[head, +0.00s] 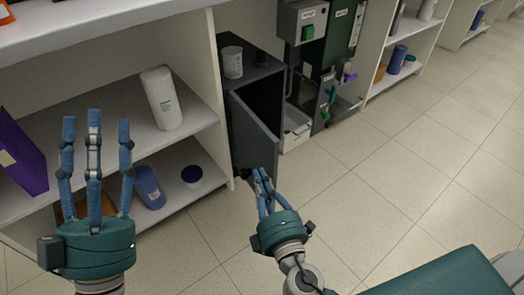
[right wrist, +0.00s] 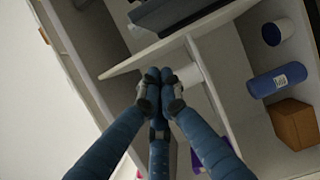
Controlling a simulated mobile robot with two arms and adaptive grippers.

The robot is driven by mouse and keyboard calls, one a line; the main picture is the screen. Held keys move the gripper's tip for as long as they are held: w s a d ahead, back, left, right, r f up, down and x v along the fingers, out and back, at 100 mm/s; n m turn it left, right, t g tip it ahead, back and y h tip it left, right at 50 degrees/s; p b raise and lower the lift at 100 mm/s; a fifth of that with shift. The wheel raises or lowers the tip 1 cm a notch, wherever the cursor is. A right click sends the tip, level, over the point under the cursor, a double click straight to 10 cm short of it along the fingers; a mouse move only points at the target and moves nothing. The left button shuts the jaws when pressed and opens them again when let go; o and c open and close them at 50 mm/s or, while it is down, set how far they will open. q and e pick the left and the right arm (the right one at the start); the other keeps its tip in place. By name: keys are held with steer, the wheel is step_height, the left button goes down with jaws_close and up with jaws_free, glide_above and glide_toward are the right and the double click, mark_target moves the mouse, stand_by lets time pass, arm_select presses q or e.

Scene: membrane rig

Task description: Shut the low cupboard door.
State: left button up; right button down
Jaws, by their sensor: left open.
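The low cupboard (head: 262,72) is dark grey and stands between the white shelves and the green-and-grey equipment. Its grey door (head: 252,142) stands partly open, with a dark interior showing behind its top edge. My right gripper (head: 258,174) has its blue fingers drawn together at the lower free edge of the door. In the right wrist view the fingertips (right wrist: 158,78) meet close to the edge of a pale panel; whether they touch it I cannot tell. My left gripper (head: 95,125) is open and empty, raised in front of the shelves at the left.
A white beaker (head: 232,62) stands on the cupboard top. White shelves at the left hold a white bottle (head: 162,98), a purple box (head: 20,152) and a blue bottle (head: 149,187). The tiled floor (head: 400,165) at the right is clear.

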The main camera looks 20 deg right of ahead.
mark_target(265, 148)
arm_select(q)
steer(key=w+f+g+y+p, duration=0.2)
steer(key=w+f+g, duration=0.3)
steer(key=f, duration=0.5)
steer(key=shift+f+g, duration=0.4)
arm_select(e)
steer(key=w+d, duration=0.1)
steer(key=w, duration=0.2)
steer(key=w+d, duration=0.1)
steer(key=w, duration=0.2)
steer(key=w+d, duration=0.2)
steer(key=w, duration=0.1)
steer(key=shift+w, duration=0.4)
